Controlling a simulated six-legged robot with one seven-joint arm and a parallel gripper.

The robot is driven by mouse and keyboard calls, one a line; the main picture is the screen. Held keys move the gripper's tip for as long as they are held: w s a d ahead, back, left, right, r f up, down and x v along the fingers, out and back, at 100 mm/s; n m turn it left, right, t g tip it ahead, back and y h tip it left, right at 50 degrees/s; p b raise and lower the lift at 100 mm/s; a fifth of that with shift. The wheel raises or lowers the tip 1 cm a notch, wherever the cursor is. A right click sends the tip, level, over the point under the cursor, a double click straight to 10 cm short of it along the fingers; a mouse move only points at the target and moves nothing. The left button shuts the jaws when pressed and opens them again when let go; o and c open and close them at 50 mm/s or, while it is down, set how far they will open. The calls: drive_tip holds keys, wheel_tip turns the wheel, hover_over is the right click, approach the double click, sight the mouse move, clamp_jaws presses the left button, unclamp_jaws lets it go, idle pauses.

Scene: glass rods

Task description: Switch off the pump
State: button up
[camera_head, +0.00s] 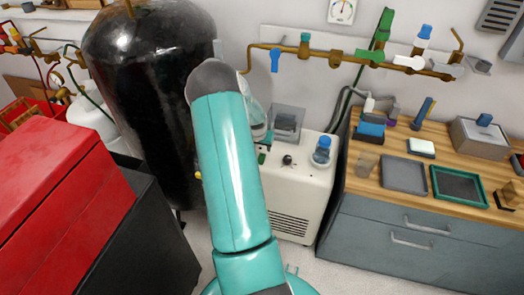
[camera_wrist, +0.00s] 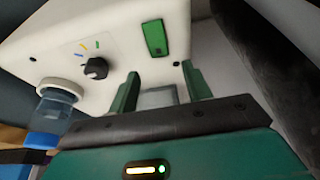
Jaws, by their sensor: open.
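The pump (camera_head: 296,190) is a white box on the floor between the black tank and the wooden bench. A green rectangular switch (camera_wrist: 155,38) and a black knob (camera_wrist: 96,68) are on its panel in the wrist view. The knob (camera_head: 288,160) also shows in the head view. My gripper (camera_wrist: 160,80) is open in the wrist view, its two green fingers apart, close to the pump's edge with the switch just beyond them. A greyish clear surface shows between the fingers. In the head view my teal arm hides most of the gripper area.
A blue-capped bottle (camera_head: 322,150) is attached beside the knob. The black tank (camera_head: 150,70) stands left, and a red box (camera_head: 60,190) is at near left. The wooden bench (camera_head: 400,165) with trays is right. Brass pipes with valves (camera_head: 335,57) run along the wall.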

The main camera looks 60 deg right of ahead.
drive_tip(key=v, duration=0.8)
drive_tip(key=shift+s, duration=0.1)
idle(0.3)
